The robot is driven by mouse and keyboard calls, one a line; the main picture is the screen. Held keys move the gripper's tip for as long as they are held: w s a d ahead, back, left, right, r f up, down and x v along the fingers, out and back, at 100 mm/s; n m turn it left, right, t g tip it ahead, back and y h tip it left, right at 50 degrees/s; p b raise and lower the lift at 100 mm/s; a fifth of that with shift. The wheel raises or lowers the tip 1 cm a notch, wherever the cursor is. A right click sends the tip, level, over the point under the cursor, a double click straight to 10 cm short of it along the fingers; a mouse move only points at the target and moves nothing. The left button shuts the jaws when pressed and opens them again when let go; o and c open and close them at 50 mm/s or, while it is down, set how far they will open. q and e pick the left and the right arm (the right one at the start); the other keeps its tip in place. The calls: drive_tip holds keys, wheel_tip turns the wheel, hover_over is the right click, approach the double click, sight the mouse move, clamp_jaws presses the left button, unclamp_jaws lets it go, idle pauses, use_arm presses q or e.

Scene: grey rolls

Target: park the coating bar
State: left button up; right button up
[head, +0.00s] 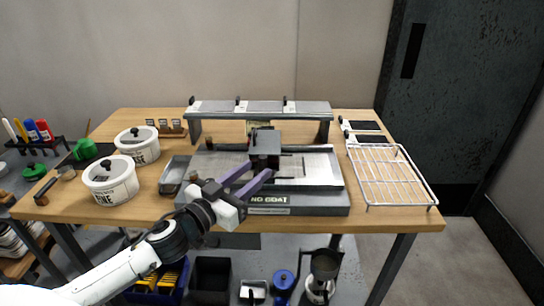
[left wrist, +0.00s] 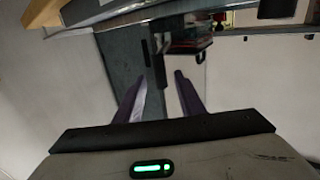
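The coater (head: 300,203) stands on the wooden table, with a silver bed (head: 318,168) and a front label that seems to read "NO COAT". A black block (head: 265,145) sits upright over the bed. I cannot tell for certain which part is the coating bar; it may be under or behind this block. My left gripper (head: 261,172) reaches in from the front left, its purple fingers apart and pointing at the block. In the left wrist view the fingers (left wrist: 162,76) are spread, with dark parts beyond their tips; nothing is clearly held. My right gripper is out of view.
A raised grey shelf (head: 260,107) spans behind the coater. A wire rack (head: 392,175) is at the right, two lidded white pots (head: 110,180) at the left. A small grey tray (head: 174,175) lies beside the coater. Bins (head: 210,278) stand below the table.

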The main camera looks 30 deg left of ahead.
sight(272, 157)
use_arm(q)
drive_tip(key=w+p, duration=0.1)
drive_tip(key=w, duration=0.7)
drive_tip(key=shift+w+d, duration=0.15)
drive_tip(key=shift+w, duration=0.15)
clamp_jaws()
